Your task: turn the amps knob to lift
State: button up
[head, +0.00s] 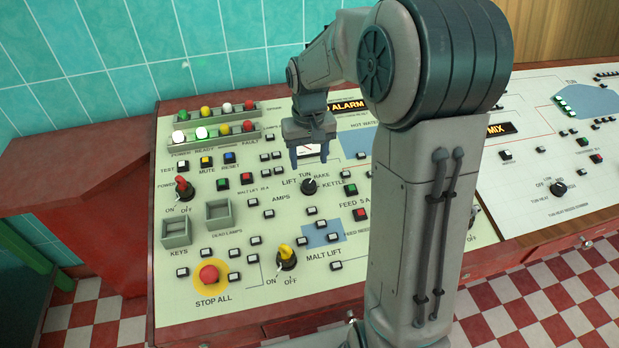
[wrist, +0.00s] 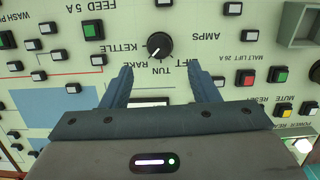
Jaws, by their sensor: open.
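The amps knob (head: 309,186) is a round black selector on the cream panel, labelled LIFT, TUN, RAKE and KETTLE around it. In the wrist view the knob (wrist: 159,46) appears upside down. Its white mark points down-left there, toward the RAKE side and away from LIFT. My gripper (head: 309,160) is open and empty, pointing down at the panel just behind the knob in the head view. In the wrist view its two fingers (wrist: 161,72) are spread, with the knob beyond the tips and between their lines. The gripper appears apart from the knob.
A red-handled power switch (head: 182,188), a yellow-handled malt lift switch (head: 286,256) and a red stop button (head: 208,274) stand up from the panel. Small push buttons surround the knob. A lamp row (head: 215,132) lies at the back left. My arm hides the panel's middle right.

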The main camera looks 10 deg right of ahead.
aim_at(309, 183)
notch_tip(309, 183, down, 8)
jog(key=shift+r, duration=0.1)
jog(key=c, duration=1)
